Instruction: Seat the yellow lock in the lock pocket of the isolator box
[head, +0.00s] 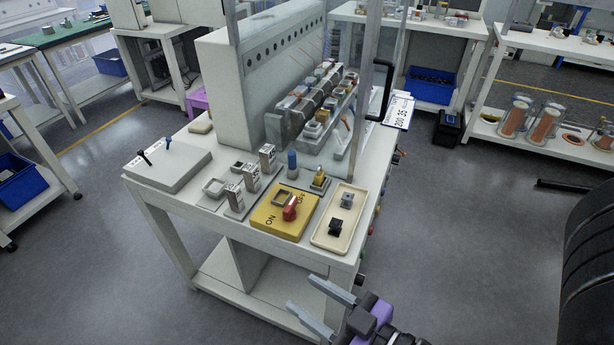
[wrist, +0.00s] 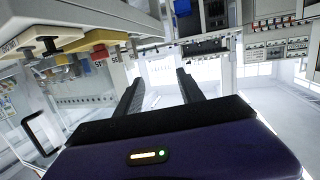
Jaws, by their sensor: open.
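The yellow lock (head: 320,180) stands upright on a small plate on the table, right of a blue cylinder. The yellow isolator box (head: 272,223) lies flat in front of it with a red handle (head: 290,209). A raised square frame (head: 282,199) on the box, behind the handle, looks like the lock pocket. My gripper (head: 300,292) is open and empty, off the table's front edge and well apart from lock and box. In the wrist view its fingers (wrist: 160,78) are spread with nothing between them. The box's yellow edge (wrist: 90,40) shows there at upper left; I cannot make out the lock.
A cream tray (head: 326,238) with a grey and a black part lies right of the box. Grey upright blocks (head: 267,158) stand left of the lock. A rack of connectors (head: 320,110) and a clear panel post stand behind. The floor at front is free.

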